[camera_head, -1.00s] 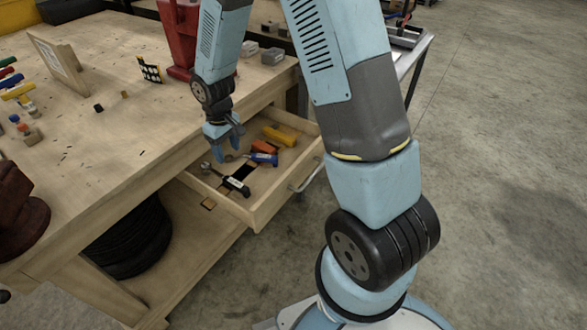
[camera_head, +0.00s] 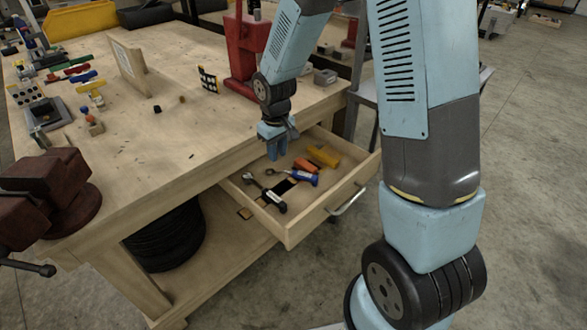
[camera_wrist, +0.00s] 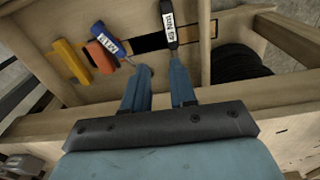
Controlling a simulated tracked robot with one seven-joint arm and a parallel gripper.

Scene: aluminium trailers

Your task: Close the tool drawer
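The wooden tool drawer (camera_head: 330,204) stands pulled out from under the workbench top, with a metal handle (camera_head: 347,201) on its front. Inside lie a yellow tool (camera_head: 324,154), an orange-handled tool (camera_head: 305,165), a blue-handled tool (camera_head: 304,177) and a wrench with a dark, labelled handle (camera_head: 276,203). My gripper (camera_head: 277,147) points down over the rear part of the drawer, near the bench edge. In the wrist view its fingers (camera_wrist: 159,82) are apart with nothing between them. The drawer floor (camera_wrist: 105,18) shows beyond them. Whether the fingertips touch the drawer I cannot tell.
Black tyres (camera_head: 170,238) sit on the lower shelf. The concrete floor (camera_head: 535,180) at right is open.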

